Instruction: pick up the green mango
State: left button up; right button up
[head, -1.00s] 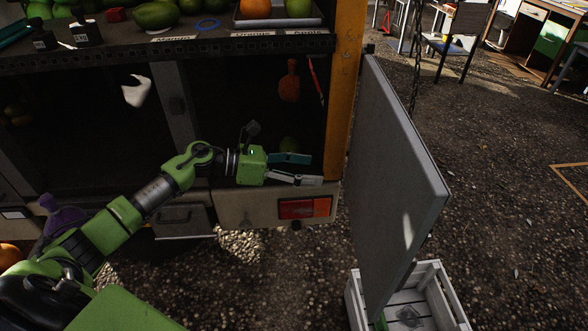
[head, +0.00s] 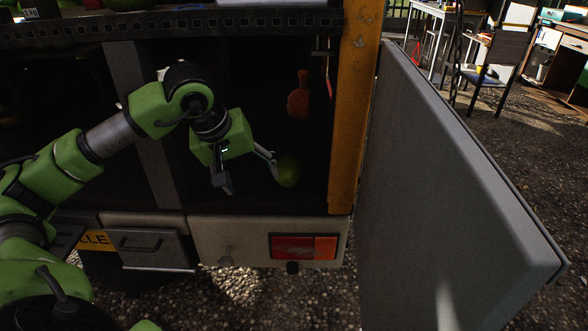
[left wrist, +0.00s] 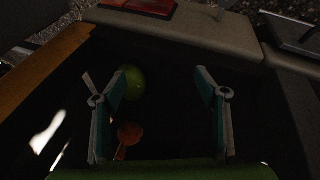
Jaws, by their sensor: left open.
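The green mango (head: 288,171) lies in the dark truck compartment (head: 250,200), near its right side. My left gripper (head: 248,177) is inside the compartment, open and empty, just left of the mango. One finger reaches close to the mango; I cannot tell if they touch. In the left wrist view, the mango (left wrist: 133,83) shows just inside the left-hand finger of my left gripper (left wrist: 161,78), partly covered by it. The gap towards the other finger is empty. My right gripper is not in view.
An orange paddle-like object (head: 298,97) is at the compartment's back right. An orange post (head: 357,100) bounds the opening on the right, with a large grey panel (head: 440,190) standing open beside it. A shelf edge (head: 190,24) runs above my arm.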

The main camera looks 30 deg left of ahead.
aim_at(285, 164)
pick_arm(q)
jog(key=w, duration=0.9)
jog(key=shift+w+d+p, duration=0.15)
jog(key=shift+d+p, duration=0.15)
jog(key=shift+p, duration=0.05)
jog(key=shift+w, duration=0.7)
jog(key=b+x, duration=0.1)
jog(key=x, duration=0.2)
jog(key=shift+f, duration=0.2)
jog(key=shift+x, duration=0.8)
jog(key=shift+w+f, duration=0.1)
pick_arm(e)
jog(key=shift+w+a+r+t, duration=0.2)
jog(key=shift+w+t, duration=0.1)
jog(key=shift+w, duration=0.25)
pick_arm(q)
jog(key=shift+c, duration=0.3)
jog(key=c, duration=0.9)
